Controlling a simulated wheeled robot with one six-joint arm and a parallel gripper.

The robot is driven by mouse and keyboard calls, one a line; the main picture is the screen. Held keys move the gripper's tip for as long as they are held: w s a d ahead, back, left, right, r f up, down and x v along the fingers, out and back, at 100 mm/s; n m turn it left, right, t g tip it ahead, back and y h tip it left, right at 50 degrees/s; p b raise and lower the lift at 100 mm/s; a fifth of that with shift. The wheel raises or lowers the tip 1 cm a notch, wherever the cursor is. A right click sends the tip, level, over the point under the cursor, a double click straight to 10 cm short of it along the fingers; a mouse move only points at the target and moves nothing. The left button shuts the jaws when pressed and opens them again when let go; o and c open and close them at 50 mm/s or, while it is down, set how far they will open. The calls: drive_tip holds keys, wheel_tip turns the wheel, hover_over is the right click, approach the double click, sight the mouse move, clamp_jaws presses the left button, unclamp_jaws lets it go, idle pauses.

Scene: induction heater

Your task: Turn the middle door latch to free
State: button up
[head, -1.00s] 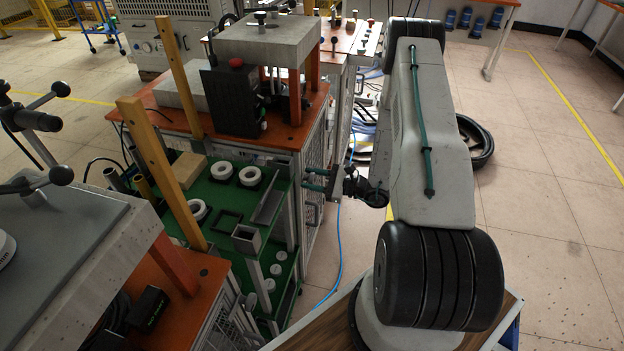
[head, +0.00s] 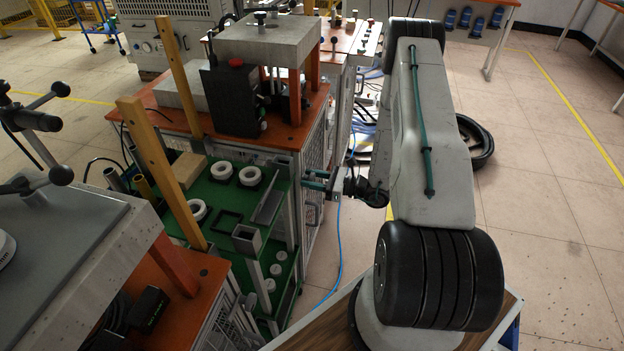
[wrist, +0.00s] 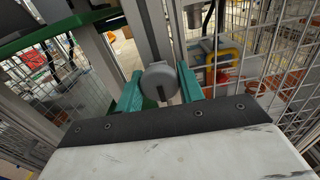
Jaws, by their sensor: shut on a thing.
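The door latch (wrist: 160,82) is a grey round knob on a metal frame post in the wrist view. The green fingers of my gripper (wrist: 160,92) stand on either side of the knob and are shut on it. In the head view my gripper (head: 317,180) reaches left to the post at the cabinet's corner. The latch is too small to make out there, partly hidden by the fingers. The latch's turn angle cannot be told clearly.
Wire mesh doors (wrist: 262,45) flank the post in the wrist view. A green shelf (head: 222,200) with white rings stands left of my gripper. A blue cable (head: 340,240) lies on the floor below. Open floor (head: 550,200) lies to the right.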

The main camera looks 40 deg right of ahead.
drive_tip(key=o, duration=0.9)
drive_tip(key=shift+o, duration=0.2)
drive_tip(key=v, duration=0.8)
drive_tip(key=shift+a+f, duration=0.1)
